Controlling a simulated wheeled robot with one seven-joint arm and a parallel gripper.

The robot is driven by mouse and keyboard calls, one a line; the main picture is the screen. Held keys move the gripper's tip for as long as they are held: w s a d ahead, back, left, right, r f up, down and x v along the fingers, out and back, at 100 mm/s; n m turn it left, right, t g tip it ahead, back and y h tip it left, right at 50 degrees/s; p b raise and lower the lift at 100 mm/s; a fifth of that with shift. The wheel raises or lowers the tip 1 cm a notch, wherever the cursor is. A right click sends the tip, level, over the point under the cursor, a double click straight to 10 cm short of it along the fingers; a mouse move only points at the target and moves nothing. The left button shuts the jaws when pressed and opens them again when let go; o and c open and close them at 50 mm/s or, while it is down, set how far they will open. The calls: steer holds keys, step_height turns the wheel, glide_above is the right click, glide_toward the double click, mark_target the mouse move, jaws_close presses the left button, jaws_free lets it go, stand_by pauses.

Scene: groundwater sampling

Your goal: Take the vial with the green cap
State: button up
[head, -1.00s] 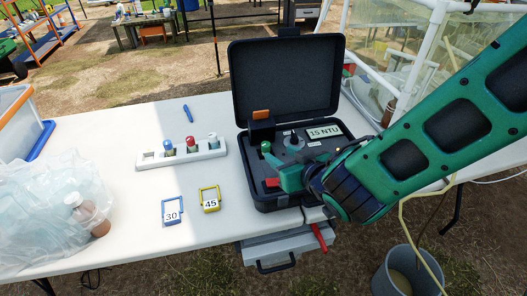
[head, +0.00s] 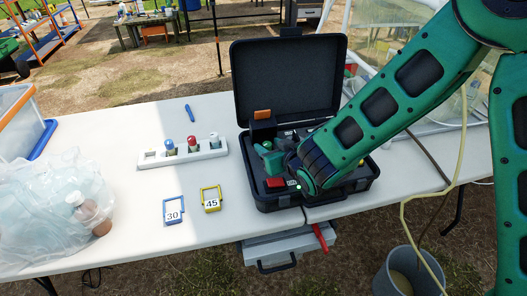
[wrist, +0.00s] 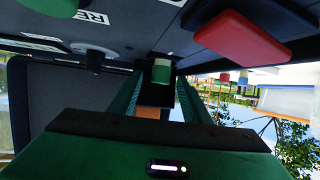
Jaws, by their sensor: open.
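The vial with the green cap (wrist: 161,72) shows in the wrist view, its cap between the far ends of my fingers. I cannot tell whether either finger touches it. My gripper (wrist: 160,82) is open around it, with one finger on each side. In the head view my gripper (head: 264,152) reaches low into the open black case (head: 285,202) from the right, and the green cap is hidden behind it there.
A red block (head: 275,182) sits in the case beside my gripper, and it looms close in the wrist view (wrist: 242,38). The raised lid (head: 288,80) stands behind. A white rack (head: 208,155) with several capped vials stands left. Tags marked 30 (head: 173,211) and 45 (head: 211,199) lie in front.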

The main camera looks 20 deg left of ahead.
jaws_close()
steer(key=shift+r, duration=0.1)
